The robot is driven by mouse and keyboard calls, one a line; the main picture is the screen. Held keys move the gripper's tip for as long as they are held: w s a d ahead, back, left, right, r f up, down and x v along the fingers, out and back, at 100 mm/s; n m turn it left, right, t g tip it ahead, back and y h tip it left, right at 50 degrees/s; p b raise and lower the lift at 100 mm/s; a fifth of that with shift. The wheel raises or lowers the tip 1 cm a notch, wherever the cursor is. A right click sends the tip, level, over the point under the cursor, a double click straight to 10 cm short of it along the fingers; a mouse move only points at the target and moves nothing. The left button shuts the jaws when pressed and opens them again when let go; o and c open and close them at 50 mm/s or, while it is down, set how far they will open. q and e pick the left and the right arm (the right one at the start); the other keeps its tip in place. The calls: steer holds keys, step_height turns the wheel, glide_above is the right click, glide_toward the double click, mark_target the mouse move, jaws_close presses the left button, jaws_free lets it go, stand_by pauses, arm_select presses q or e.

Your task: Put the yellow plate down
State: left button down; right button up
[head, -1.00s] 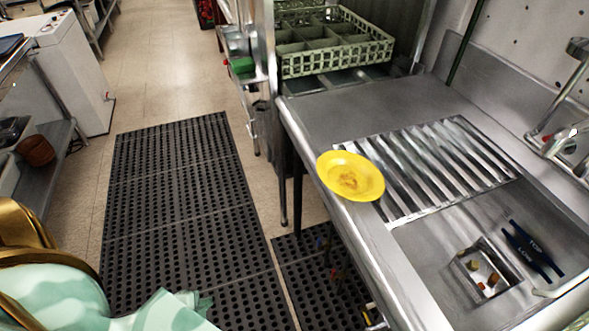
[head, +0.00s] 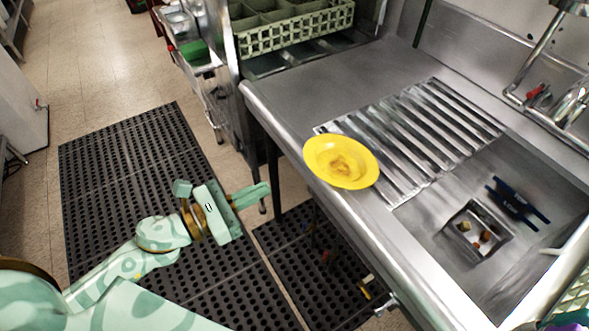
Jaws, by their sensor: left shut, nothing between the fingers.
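The yellow plate (head: 341,162) rests on the front edge of the steel counter, beside the ribbed drainboard, with brownish food residue in its middle. It lies partly over the counter's rim. My left gripper (head: 262,192) is in the lower left, over the black floor mat in the picture. Its fingers are together with nothing between them, and it is apart from the plate, to its left. My right gripper does not show clearly.
The steel counter (head: 300,95) has bare room behind the plate. The ribbed drainboard (head: 420,130) lies to its right. A sink basin holds a dark blue tool (head: 516,204) and a small strainer pan (head: 477,235) with scraps. A green dish rack (head: 295,32) stands at the back.

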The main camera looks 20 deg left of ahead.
arm_select(q)
steer(key=p+x, duration=0.1)
steer(key=x, duration=0.8)
steer(key=shift+w+d, duration=0.15)
steer(key=shift+d, duration=0.05)
